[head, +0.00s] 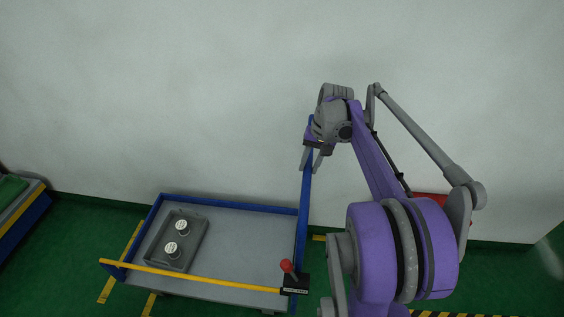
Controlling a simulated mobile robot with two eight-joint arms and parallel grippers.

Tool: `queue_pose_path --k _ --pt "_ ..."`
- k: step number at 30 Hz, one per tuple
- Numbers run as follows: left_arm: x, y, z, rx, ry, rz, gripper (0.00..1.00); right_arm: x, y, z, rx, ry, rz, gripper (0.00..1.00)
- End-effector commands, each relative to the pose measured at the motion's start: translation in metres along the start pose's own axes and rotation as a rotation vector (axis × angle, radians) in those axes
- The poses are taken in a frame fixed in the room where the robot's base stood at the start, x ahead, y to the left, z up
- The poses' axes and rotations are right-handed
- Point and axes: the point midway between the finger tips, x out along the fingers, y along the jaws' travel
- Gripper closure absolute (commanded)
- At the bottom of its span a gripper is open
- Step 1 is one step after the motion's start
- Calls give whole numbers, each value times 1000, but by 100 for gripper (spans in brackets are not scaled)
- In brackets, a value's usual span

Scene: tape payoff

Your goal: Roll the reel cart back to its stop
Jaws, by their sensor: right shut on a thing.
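A low grey-decked unit with blue edges, which looks like the reel cart (242,227), stands against the wall at lower centre. A blue upright bar (306,195) rises at its right end. My right gripper (311,162) points down at the upper part of this bar, with a finger on either side, and is shut on it. A grey tray (196,239) with two white-topped round pieces sits on the deck. I cannot pick out the stop for certain. My left gripper is not in view.
A yellow bar (190,277) crosses the front of the deck. A red-knobbed lever (287,267) stands at its right end. Yellow stripes (122,262) mark the green floor at left. Another blue-sided unit (27,212) is at far left. My right arm hides much of the right side.

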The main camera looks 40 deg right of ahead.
Motion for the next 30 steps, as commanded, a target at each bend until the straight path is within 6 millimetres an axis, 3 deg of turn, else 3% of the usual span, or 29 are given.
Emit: queue_pose_path --k 1,6,13,21,30 --pt "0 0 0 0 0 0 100 -3 18 0 9 2 7 100" --pt "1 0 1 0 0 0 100 -12 60 0 7 1 7 100" --pt "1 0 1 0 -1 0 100 -19 99 0 4 0 4 100" --pt "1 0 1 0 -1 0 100 -24 121 0 1 -1 3 100" --pt "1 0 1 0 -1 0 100 -25 125 0 1 -1 6 100"
